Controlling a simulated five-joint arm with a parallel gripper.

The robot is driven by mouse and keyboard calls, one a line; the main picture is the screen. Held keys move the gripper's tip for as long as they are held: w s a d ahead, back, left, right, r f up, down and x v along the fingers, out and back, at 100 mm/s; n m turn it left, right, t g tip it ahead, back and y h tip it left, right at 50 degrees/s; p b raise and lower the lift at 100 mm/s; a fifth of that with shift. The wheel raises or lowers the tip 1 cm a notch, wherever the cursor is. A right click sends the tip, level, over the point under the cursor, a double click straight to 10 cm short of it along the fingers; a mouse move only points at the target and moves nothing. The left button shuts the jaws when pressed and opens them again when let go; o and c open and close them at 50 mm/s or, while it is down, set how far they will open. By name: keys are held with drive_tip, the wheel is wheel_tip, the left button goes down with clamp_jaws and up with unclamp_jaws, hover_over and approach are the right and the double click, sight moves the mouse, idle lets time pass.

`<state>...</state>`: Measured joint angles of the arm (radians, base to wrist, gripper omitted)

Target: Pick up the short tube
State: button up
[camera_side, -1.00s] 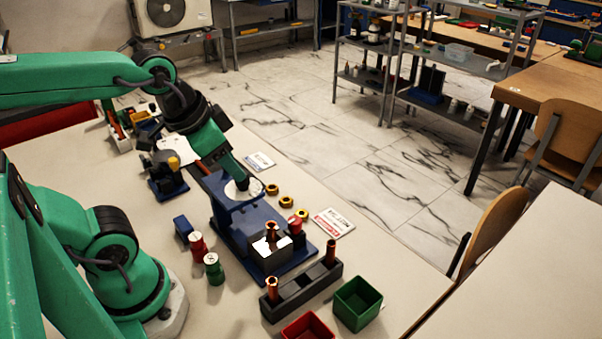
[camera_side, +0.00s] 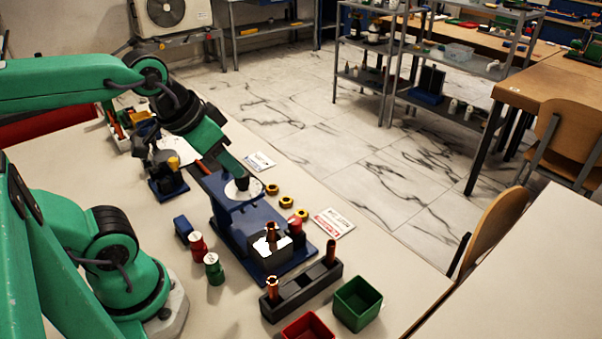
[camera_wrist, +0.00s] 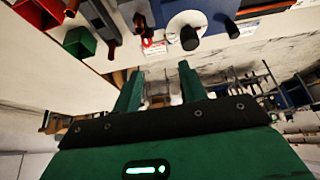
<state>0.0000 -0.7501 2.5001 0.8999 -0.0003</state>
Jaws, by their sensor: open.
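Three copper tubes show in the side view. One (camera_side: 272,288) stands upright in the near-left end of a dark rack, one (camera_side: 331,250) stands at its far-right end, and one (camera_side: 271,236) stands on the light block of the blue rig. I cannot tell for sure which is the short one. My gripper (camera_wrist: 160,70) is open in the wrist view, with nothing between its fingers. A rack tube also shows in the wrist view (camera_wrist: 112,47).
The dark rack (camera_side: 300,290) stands beside the blue rig (camera_side: 222,230). A green bin (camera_side: 357,304) and a red bin (camera_side: 308,328) are in front. Red (camera_side: 197,245) and green (camera_side: 214,268) cylinders stand to the left. Yellow nuts (camera_side: 286,202) and cards lie behind.

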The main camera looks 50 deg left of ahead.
drive_tip(key=shift+w, duration=0.1)
drive_tip(key=n+g, duration=0.5)
drive_tip(key=n, duration=0.3)
hover_over(271, 224)
drive_tip(key=f, duration=0.8)
drive_tip(key=shift+s+a+f, duration=0.1)
drive_tip(key=shift+s, duration=0.25)
drive_tip(key=shift+w+d+f+n+g, duration=0.15)
drive_tip(key=shift+f+n, duration=0.1)
drive_tip(key=shift+f, duration=0.05)
drive_tip(key=shift+w+d+f+n+g, duration=0.1)
drive_tip(key=shift+f+n+g, duration=0.05)
drive_tip(key=shift+f+n, duration=0.15)
drive_tip(key=shift+a+f, duration=0.1)
drive_tip(key=shift+f, duration=3.8)
clamp_jaws()
